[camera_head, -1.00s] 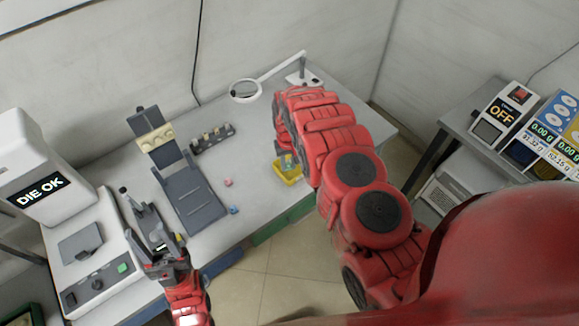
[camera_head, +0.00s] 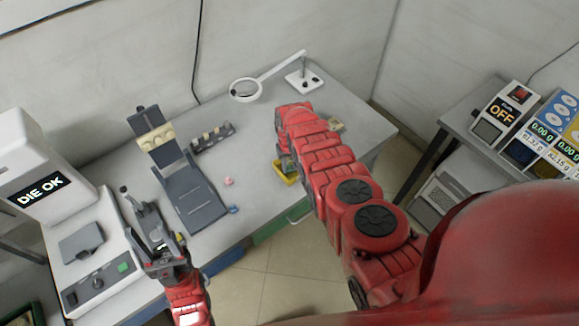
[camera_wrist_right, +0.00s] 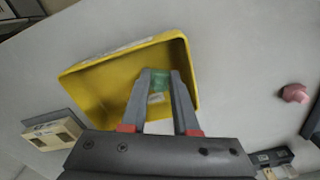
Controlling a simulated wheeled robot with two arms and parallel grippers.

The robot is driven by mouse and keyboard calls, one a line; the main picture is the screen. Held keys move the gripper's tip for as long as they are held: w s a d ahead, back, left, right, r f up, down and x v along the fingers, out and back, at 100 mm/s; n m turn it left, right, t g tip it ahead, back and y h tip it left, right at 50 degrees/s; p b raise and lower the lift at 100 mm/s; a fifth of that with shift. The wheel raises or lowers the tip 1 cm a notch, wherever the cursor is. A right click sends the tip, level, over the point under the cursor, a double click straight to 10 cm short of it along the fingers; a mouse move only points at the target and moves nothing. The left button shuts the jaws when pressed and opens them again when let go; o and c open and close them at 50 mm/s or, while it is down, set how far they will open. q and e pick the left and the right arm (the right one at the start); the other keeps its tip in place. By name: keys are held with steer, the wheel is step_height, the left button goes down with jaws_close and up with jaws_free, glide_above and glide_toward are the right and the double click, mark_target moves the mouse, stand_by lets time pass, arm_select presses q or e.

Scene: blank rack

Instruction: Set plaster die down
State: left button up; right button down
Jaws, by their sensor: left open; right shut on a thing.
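My right gripper (camera_wrist_right: 158,82) is shut on a small green piece (camera_wrist_right: 160,79) in the right wrist view. The fingertips and piece overlap the inside of a yellow tray (camera_wrist_right: 113,52); I cannot tell whether the piece touches its floor. I cannot tell for certain that this piece is the plaster die. In the head view the yellow tray (camera_head: 289,179) is partly hidden by my right arm. My left gripper (camera_head: 143,212) is open near the white machine at left.
A pink lump (camera_head: 228,181) and a blue lump (camera_head: 232,209) lie on the table beside a dark stand (camera_head: 191,197). A cream block (camera_wrist_right: 54,134) is beside the tray. A small dark rack (camera_head: 212,138) and a magnifier (camera_head: 246,90) stand behind.

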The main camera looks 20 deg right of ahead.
steer(key=shift+f, duration=0.2)
steer(key=c, duration=0.9)
jaws_free()
steer(key=shift+c, duration=0.2)
steer(key=shift+r, duration=0.15)
